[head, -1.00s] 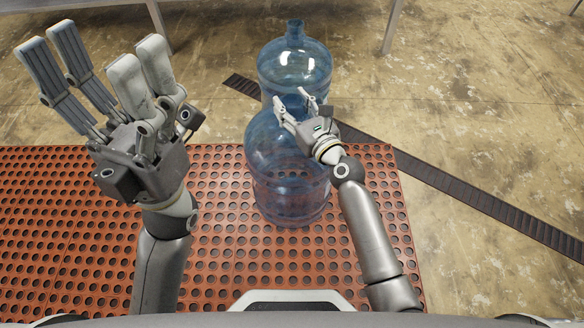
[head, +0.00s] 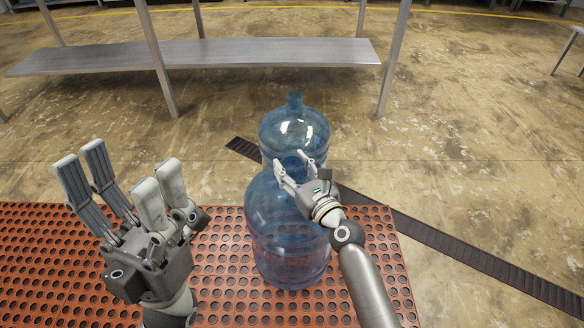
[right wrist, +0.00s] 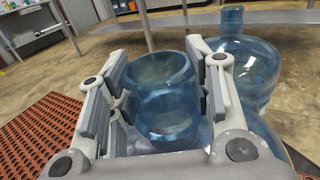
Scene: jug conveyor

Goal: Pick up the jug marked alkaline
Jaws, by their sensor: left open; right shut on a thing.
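A clear blue jug (head: 290,245) stands upright on the orange mat, with its neck at my right gripper. A second blue jug (head: 292,128) stands just behind it, its base hidden. No alkaline marking is readable on either jug. My right gripper (head: 293,168) is shut on the near jug's neck. In the right wrist view the neck (right wrist: 163,95) shows between the fingers, and the second jug (right wrist: 246,58) stands to the right. My left gripper (head: 120,180) is open and empty, fingers up, left of the jugs.
The perforated orange mat (head: 45,265) covers the floor in front. A dark floor strip (head: 440,237) runs diagonally past the jugs. A metal table with a low shelf (head: 255,52) stands beyond. The floor to the right is mostly clear.

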